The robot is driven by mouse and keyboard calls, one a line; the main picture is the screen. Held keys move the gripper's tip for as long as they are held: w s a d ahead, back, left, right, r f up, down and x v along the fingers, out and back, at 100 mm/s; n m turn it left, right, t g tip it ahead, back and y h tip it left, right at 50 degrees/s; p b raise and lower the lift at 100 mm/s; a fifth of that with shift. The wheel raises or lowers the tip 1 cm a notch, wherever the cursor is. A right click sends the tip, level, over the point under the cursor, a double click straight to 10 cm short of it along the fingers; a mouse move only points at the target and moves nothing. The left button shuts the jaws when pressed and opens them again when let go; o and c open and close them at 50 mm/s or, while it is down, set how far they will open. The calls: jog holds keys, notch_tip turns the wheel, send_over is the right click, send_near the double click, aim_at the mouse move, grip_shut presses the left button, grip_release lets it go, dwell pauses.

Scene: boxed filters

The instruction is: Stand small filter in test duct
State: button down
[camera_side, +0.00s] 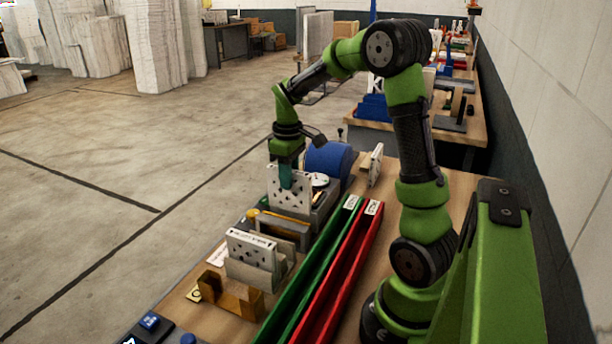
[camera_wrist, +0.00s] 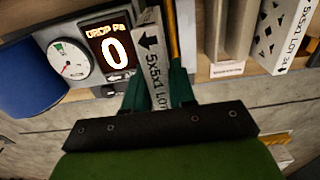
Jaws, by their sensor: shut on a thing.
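My gripper (camera_side: 287,182) is shut on a white filter with dark spots (camera_side: 292,197), held upright. In the wrist view the green fingers of my gripper (camera_wrist: 158,95) close on both sides of this filter (camera_wrist: 151,50), whose edge shows an arrow and "5x5x1 LOT". The test duct (camera_side: 325,198) is a grey unit with a blue drum (camera_side: 328,158) behind it. In the wrist view a dial gauge (camera_wrist: 70,61) and a display reading 0 (camera_wrist: 114,50) are left of the filter. The filter is at the duct; I cannot tell whether its lower edge is seated.
A filter (camera_side: 376,164) leans beyond the drum. Green (camera_side: 312,272) and red (camera_side: 345,270) channels run along the bench. A gold bracket (camera_side: 232,296) and a blue button (camera_side: 149,321) are near the front.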

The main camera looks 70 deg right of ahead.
aim_at(290, 209)
jog(key=shift+f, duration=0.5)
jog(key=shift+f, duration=0.7)
jog(key=shift+f, duration=0.25)
dwell(0.3)
jog(key=shift+f, duration=1)
jog(key=shift+f, duration=0.45)
jog(key=shift+f, duration=0.6)
jog(key=c, duration=0.9)
grip_release()
jog(key=shift+o, duration=0.2)
